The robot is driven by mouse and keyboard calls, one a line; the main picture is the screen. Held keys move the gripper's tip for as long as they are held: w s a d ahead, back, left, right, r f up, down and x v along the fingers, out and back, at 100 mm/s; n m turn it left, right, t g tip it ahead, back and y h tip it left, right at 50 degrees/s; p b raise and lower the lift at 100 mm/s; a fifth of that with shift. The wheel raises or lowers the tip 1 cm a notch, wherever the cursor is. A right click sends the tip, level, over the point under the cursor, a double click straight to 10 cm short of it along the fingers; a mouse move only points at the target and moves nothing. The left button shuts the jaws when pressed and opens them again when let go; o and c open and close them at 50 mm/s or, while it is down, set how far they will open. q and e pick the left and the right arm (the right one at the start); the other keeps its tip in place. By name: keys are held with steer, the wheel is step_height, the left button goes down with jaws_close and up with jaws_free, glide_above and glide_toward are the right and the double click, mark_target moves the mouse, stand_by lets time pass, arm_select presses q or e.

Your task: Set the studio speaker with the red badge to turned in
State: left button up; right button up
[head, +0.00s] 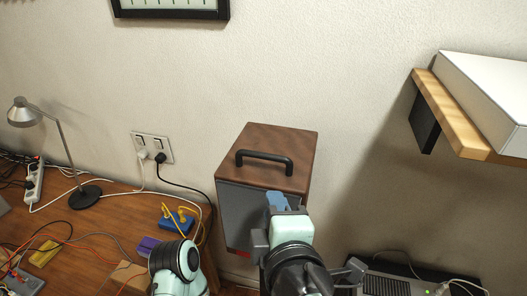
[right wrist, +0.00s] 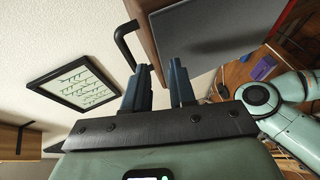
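The studio speaker (head: 262,150) is a brown wooden box with a dark grey front and a black handle (head: 264,160) on top. A red badge (head: 237,252) shows low on its front. My right gripper (head: 279,201) is in front of the speaker's upper front and hides its right part. In the right wrist view its two blue fingers (right wrist: 160,85) stand apart with nothing between them. The speaker (right wrist: 215,30) and its handle (right wrist: 124,45) lie just beyond the fingertips; I cannot tell whether they touch. Part of my left arm shows, but its gripper is out of view.
A wooden desk (head: 110,210) at left holds a lamp (head: 60,150), cables and small coloured blocks. A wall socket (head: 152,147) is left of the speaker. A wooden shelf (head: 450,115) with a white box juts out at right. A grey device (head: 385,286) sits lower right.

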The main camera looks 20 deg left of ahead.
steer(key=t, duration=0.1)
glide_toward(266, 159)
steer(key=s+d, duration=0.1)
steer(key=s, duration=0.1)
steer(key=x, duration=0.4)
steer(key=p+x, duration=0.1)
steer(key=x, duration=0.3)
steer(key=p+x, duration=0.1)
steer(key=x, duration=0.4)
steer(key=shift+w+a+r, duration=0.1)
steer(key=shift+w+r, duration=0.05)
steer(key=shift+r, duration=0.15)
arm_select(q)
steer(key=w+r, duration=0.2)
steer(key=r, duration=0.1)
steer(key=shift+w+a+r, duration=0.1)
steer(key=shift+w, duration=0.15)
arm_select(e)
jaws_close()
